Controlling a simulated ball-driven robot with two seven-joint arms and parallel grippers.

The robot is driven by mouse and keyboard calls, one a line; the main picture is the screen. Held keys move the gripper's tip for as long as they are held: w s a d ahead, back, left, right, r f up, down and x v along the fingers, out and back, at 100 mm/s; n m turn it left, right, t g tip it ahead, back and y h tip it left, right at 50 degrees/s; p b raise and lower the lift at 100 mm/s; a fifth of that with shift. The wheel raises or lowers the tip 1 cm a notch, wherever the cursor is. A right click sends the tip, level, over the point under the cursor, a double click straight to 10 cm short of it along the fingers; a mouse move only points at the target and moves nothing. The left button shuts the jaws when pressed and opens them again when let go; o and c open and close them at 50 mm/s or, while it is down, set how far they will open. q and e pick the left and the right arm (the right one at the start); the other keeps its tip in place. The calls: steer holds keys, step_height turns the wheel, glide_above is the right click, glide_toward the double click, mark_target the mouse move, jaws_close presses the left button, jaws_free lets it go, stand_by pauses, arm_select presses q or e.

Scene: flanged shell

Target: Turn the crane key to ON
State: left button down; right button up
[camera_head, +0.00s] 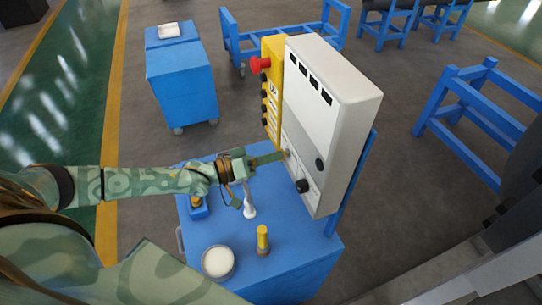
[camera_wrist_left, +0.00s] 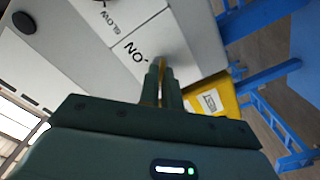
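The pale grey control box (camera_head: 331,125) stands at the edge of the blue cart, with dark displays and black knobs on its front. My left gripper (camera_head: 284,154) reaches across to the lower left of that front, where the key area is. In the left wrist view my left gripper (camera_wrist_left: 163,72) has its fingers nearly together, pointing at the panel beside the ON label (camera_wrist_left: 133,54). A thin yellowish strip shows between the fingers; I cannot tell whether it is the key. The fingertips hide the key and its position. My right gripper is not in view.
A yellow panel (camera_head: 272,92) with a red button (camera_head: 260,65) adjoins the box. The blue cart top (camera_head: 285,246) carries a white bowl (camera_head: 218,261), a yellow-topped post (camera_head: 263,240) and a white upright item (camera_head: 249,203). Another blue cart (camera_head: 181,82) stands behind.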

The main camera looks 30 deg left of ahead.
arm_select(q)
steer(key=shift+m, duration=0.3)
steer(key=m+p, duration=0.1)
steer(key=m, duration=1.5)
steer(key=shift+f+m+p, duration=0.1)
steer(key=shift+m+p, duration=0.3)
steer(key=shift+s+m, duration=0.1)
steer(key=shift+m, duration=0.2)
steer(key=c, duration=1.6)
jaws_free()
